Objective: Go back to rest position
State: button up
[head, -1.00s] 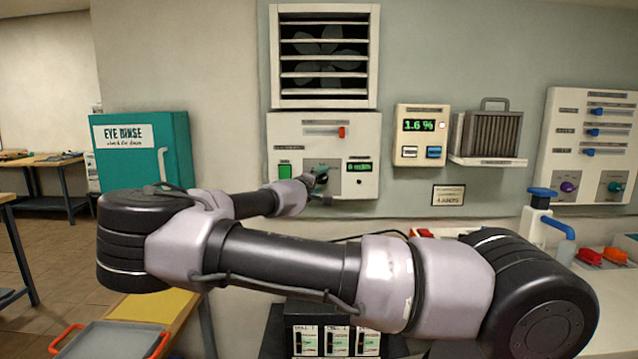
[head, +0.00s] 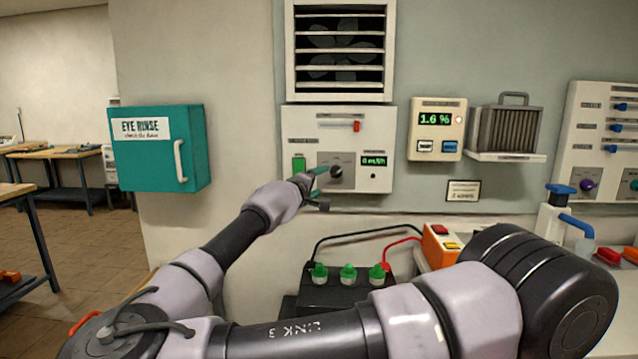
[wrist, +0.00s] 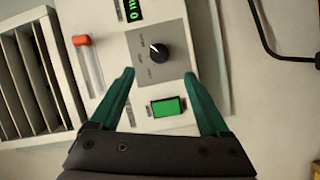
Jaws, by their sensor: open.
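My gripper (head: 318,186) is in front of the white fan control panel (head: 290,122) on the wall. In the wrist view its two teal fingers (wrist: 158,95) are spread wide with nothing between them. Beyond them the panel shows a black rotary knob (wrist: 159,52) on a grey plate, a lit green button (wrist: 167,107) and a red slider (wrist: 81,40). The fingers look apart from the panel. In the head view the black knob (head: 336,172) is just right of the fingertips. My arm stretches across the lower part of the head view.
A teal eye rinse cabinet (head: 160,160) hangs at left. A 1.6 % meter (head: 435,130) and a finned unit (head: 508,130) on a shelf are at right. A black battery (head: 345,292) with green caps and an orange charger (head: 436,245) stand below the panel.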

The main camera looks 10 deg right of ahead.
jog(key=s+d+f+m+g+y, duration=0.1)
jog(key=s+d+f+m+g, duration=0.3)
jog(key=d+f, duration=0.4)
jog(key=s+d+f+m+g+y, duration=0.2)
jog(key=s+d+f+m+g, duration=0.15)
jog(key=d+f+g, duration=0.4)
jog(key=s+a+m+g+y, duration=0.2)
jog(key=s+m+y, duration=0.1)
jog(key=s+y, duration=0.15)
jog(key=s+a+r+m+t+y, duration=0.1)
jog(key=s+a+r+y, duration=0.15)
jog(key=r, duration=0.45)
jog(key=s+a+r+y, duration=0.1)
jog(key=s+r+y, duration=0.2)
jog(key=r, duration=0.5)
jog(key=s+d+r+t, duration=0.1)
jog(key=s+r+t, duration=0.1)
jog(key=s+r, duration=0.4)
jog(key=s+d+r+t+h, duration=0.1)
jog(key=s+r+t, duration=0.2)
jog(key=s+r, duration=0.3)
notch_tip(320, 180, up, 4)
jog(key=shift+s+d+r, duration=0.15)
jog(key=shift+s+d, duration=0.05)
jog(key=shift+d, duration=0.1)
